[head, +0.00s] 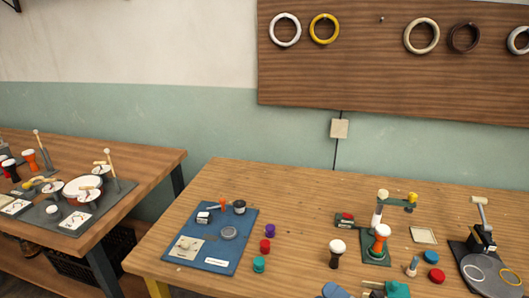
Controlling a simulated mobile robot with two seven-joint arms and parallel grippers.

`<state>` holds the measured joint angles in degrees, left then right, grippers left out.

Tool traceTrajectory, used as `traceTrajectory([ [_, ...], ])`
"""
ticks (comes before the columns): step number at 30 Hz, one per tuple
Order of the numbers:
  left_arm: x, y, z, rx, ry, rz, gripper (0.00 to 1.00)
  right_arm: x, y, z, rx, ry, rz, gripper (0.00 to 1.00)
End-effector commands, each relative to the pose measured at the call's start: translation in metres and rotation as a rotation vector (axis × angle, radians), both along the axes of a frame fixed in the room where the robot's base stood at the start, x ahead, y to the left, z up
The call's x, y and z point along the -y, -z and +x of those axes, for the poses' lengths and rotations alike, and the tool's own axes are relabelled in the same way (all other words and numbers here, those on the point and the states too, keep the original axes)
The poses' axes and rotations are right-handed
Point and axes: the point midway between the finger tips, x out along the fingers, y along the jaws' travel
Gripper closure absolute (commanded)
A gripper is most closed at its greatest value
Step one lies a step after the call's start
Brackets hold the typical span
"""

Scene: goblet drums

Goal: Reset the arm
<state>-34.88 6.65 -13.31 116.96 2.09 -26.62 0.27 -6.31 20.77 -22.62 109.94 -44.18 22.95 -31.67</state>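Neither of my grippers shows in the head view, and no part of my arms can be made out. A goblet drum with an orange body and white head (380,239) stands on a green stand (376,256) on the right part of the wooden table (300,215). A dark goblet drum with a pale head (337,254) stands upright to its left.
A blue board (190,254) with small parts lies on the table's left. Small coloured pieces, including a red one (265,246), stand beside it. A black device (485,262) is at the right. Another table (140,165) holds drums. Rings hang on a wall panel (370,75).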

Motion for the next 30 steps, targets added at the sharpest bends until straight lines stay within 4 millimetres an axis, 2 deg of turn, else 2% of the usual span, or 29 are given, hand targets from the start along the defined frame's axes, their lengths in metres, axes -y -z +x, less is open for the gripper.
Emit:
traceTrajectory([
  [1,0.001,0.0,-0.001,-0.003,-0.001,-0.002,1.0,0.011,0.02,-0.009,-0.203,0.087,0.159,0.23],
  [4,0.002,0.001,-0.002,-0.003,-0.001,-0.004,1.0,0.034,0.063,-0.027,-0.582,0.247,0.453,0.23],
  [6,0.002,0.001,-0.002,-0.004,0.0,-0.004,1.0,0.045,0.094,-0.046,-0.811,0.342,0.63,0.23],
  [9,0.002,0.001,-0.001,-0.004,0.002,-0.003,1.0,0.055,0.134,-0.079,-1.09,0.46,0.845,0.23],
  [12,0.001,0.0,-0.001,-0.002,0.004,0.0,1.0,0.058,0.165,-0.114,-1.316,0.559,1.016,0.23],
  [16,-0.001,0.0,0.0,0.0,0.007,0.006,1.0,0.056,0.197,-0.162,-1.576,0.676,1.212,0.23],
  [17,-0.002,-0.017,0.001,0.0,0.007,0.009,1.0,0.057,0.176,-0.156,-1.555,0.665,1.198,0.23],
  [18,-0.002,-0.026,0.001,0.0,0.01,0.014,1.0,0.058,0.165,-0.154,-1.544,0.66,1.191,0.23],
  [30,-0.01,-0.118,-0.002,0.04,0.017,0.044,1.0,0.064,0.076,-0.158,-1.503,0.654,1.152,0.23],
])
